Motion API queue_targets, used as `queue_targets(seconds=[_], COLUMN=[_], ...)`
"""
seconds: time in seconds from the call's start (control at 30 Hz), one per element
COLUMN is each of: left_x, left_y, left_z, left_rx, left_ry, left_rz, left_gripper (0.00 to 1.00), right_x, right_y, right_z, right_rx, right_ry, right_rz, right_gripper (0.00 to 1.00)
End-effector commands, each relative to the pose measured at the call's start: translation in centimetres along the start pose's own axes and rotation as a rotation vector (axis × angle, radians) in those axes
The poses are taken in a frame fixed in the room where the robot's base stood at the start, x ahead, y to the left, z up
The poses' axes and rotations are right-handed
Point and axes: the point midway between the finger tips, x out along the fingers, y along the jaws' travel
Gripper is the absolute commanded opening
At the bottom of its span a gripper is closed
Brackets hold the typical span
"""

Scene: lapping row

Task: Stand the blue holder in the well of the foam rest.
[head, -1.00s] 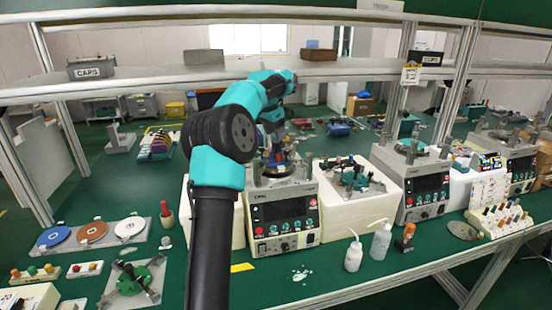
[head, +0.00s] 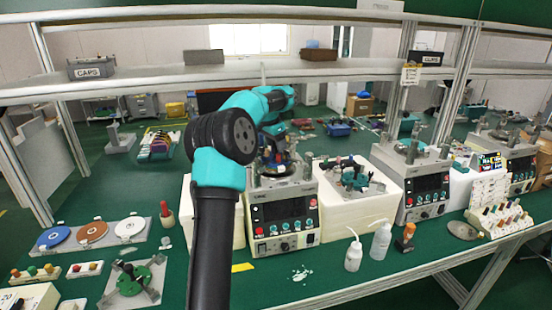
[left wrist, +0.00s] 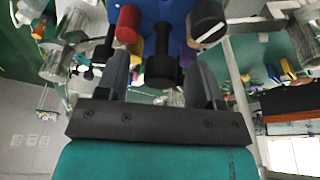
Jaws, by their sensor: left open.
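My left gripper (head: 277,152) is over the lapping machine in the middle of the bench, partly hidden by its own arm. In the left wrist view its two fingers (left wrist: 160,80) are apart, with a black knob-like part (left wrist: 160,66) between them. That part seems to belong to the blue holder (left wrist: 163,14), whose blue body shows at the top edge, beside a red cylinder (left wrist: 128,24) and a black-ended one (left wrist: 205,22). I cannot tell whether the fingers touch it. My right gripper is not in view.
Beside the middle machine (head: 285,222) stands a white block (head: 362,212) with a teal fixture on it. Another machine (head: 425,196) is further right. White bottles (head: 353,254) stand in front. Coloured discs (head: 92,232) lie at the left. A shelf (head: 340,70) spans above.

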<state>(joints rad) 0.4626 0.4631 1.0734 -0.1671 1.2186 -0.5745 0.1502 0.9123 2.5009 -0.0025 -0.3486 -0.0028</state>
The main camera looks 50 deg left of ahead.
Motion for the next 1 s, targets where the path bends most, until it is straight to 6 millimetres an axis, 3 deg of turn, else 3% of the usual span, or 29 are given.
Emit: queue_targets(seconds=[0.3, 0.9, 1.0], left_x=[-0.02, -0.02, -0.02], left_y=[0.0, 0.0, 0.01], left_z=[0.0, 0.0, 0.0], left_rx=[0.0, 0.0, 0.0], left_ry=[0.0, 0.0, 0.0], left_rz=[0.0, 0.0, 0.0], left_gripper=[0.59, 0.02, 0.0], right_x=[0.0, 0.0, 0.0], right_y=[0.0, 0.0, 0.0], right_z=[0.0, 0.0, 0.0], right_rx=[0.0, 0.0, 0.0], right_ry=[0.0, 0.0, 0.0], right_rz=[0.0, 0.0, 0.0], right_gripper=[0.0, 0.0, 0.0])
